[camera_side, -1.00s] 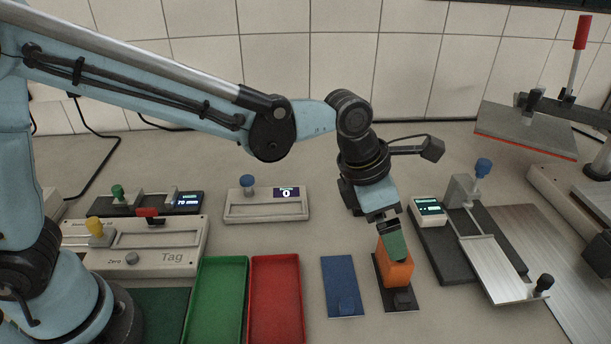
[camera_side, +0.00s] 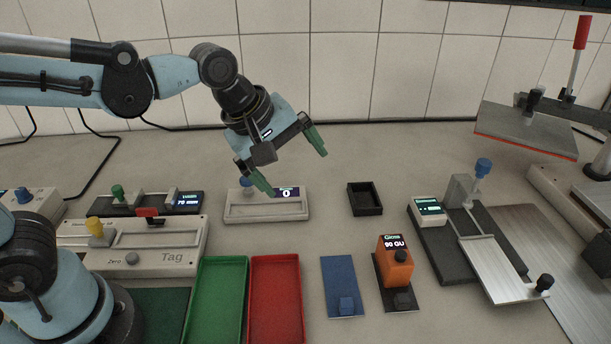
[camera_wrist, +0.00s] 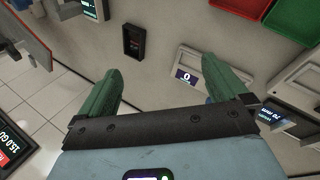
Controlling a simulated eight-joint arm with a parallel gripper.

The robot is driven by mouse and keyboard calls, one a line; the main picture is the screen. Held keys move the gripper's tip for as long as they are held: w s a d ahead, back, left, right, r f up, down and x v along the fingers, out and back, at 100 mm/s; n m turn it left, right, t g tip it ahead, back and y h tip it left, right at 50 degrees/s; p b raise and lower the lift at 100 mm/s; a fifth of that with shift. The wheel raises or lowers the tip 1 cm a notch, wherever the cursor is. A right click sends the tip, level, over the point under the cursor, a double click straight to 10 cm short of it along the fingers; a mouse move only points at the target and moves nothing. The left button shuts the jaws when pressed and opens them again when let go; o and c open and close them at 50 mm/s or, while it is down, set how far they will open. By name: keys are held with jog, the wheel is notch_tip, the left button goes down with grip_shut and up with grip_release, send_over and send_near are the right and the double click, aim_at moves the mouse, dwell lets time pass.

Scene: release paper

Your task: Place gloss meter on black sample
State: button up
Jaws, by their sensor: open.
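The orange gloss meter (camera_side: 397,262) stands upright on the black sample (camera_side: 402,300), a dark plate with a dark knob at its near end. My gripper (camera_side: 288,163) is open and empty, raised well above the table to the left of the meter, over the white scale-like device. Its green fingers are spread wide; in the wrist view my gripper (camera_wrist: 160,85) has nothing between its fingers. The gloss meter is not clearly identifiable in the wrist view.
A blue sample (camera_side: 341,285) lies left of the black one, with red (camera_side: 276,300) and green (camera_side: 218,300) trays further left. An empty black holder (camera_side: 364,199) stands behind. A metal-plate device (camera_side: 497,265) is at right. The white device (camera_side: 266,204) is below my gripper.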

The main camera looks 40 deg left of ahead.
jog(key=s+a+f+m+t+y, duration=0.1)
jog(key=s+a+f+m+y, duration=0.1)
jog(key=s+a+m, duration=0.4)
jog(key=shift+s+a+f+m+t, duration=0.35)
jog(key=shift+a+m, duration=1.75)
jog(key=shift+m, duration=1.6)
jog(key=shift+c, duration=0.2)
